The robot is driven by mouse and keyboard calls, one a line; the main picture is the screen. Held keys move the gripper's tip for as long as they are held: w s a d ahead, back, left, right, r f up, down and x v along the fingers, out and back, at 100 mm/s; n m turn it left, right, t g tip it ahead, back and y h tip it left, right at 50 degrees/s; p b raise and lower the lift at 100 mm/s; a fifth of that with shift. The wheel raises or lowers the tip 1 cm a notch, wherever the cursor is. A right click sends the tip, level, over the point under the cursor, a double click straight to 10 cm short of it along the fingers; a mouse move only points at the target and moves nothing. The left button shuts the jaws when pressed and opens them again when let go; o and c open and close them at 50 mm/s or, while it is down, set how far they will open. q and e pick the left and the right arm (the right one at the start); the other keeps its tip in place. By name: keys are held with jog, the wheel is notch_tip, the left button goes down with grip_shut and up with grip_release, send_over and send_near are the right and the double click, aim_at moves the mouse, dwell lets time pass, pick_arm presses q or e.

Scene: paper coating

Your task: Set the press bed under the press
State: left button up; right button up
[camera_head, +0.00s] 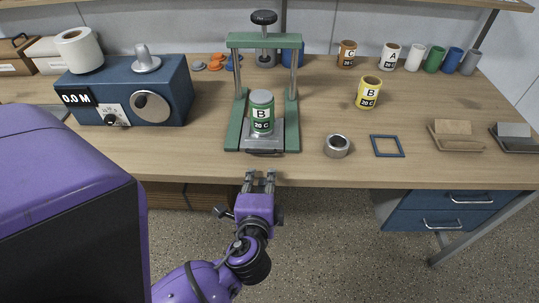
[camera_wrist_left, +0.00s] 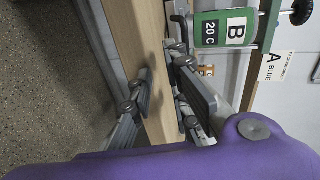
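The press (camera_head: 264,41) is a green frame with two posts and a black knob on top, standing on the wooden bench. The press bed (camera_head: 283,139) is a grey plate at the front of the press base, with a dark handle on its front edge. A green can marked B 20 C (camera_head: 262,114) stands on the bed; it also shows in the left wrist view (camera_wrist_left: 222,29). My left gripper (camera_head: 259,175) is open and empty, just in front of the bench edge and short of the bed's handle. My right gripper is not in view.
A blue machine (camera_head: 131,91) stands left of the press. A metal ring (camera_head: 337,146), a blue square frame (camera_head: 373,146) and a yellow can (camera_head: 368,93) are to the right. Several cups line the back. The bench (camera_head: 200,160) is bare front left of the press.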

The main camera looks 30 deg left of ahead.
aim_at(262, 153)
pick_arm(q)
jog(key=shift+t+y, duration=0.3)
jog(key=shift+y, duration=0.3)
jog(key=w+a, duration=0.1)
jog(key=w, duration=0.1)
jog(key=w+a+r, duration=0.1)
jog(key=w+a, duration=0.2)
jog(key=w, duration=0.2)
jog(key=shift+w+a+r+p, duration=0.1)
jog(key=shift+a+r+p, duration=0.2)
jog(key=shift+a+p, duration=0.1)
jog(key=shift+c, duration=0.4)
grip_shut()
